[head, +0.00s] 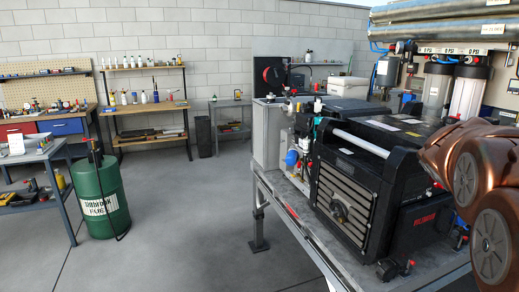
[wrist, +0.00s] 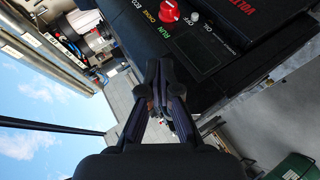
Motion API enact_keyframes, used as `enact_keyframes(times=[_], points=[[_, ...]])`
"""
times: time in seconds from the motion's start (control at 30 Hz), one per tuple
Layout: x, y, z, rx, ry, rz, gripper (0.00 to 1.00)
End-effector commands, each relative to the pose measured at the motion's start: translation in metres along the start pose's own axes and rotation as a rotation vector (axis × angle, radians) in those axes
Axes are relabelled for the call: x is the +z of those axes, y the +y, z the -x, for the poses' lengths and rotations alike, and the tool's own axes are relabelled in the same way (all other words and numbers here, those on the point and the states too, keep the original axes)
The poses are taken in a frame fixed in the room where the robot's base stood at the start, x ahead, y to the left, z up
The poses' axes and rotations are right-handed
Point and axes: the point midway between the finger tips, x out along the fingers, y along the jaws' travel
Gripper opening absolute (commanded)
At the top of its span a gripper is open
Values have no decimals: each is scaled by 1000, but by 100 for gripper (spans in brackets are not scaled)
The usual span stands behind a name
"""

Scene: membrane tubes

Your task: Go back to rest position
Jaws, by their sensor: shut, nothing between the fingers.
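My gripper (wrist: 160,80) is in the wrist view, with its two dark fingers together and nothing between them. It is in front of a black machine's control panel (wrist: 215,55), and the picture does not show any touch clearly. The panel carries a red knob (wrist: 169,11), a small switch (wrist: 194,18) and RUN, ECO and CHOKE lettering. In the head view, my copper-coloured arm is at the right edge, and the gripper is out of that picture.
The black machine (head: 365,185) stands on a metal bench (head: 308,222) with fittings around it. Clear filter housings (head: 466,92) and large tubes (head: 440,10) are above right. A green drum (head: 100,195) stands at left. Open grey floor (head: 190,225) lies between drum and bench.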

Motion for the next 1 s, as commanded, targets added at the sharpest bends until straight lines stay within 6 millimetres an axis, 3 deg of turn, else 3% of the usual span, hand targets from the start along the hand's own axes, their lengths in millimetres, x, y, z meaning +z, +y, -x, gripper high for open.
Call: enact_keyframes(times=[0.03,0.2,0.37,0.6,0.8,0.9,1.0], points=[[7,-26,14,-59,-30,-50,0],[38,-115,60,-264,-158,-204,0],[66,-195,112,-448,-287,-303,0],[108,-301,205,-708,-487,-389,0],[143,-365,282,-888,-653,-404,0],[156,-384,310,-946,-717,-400,0],[163,-394,325,-977,-750,-399,0]])
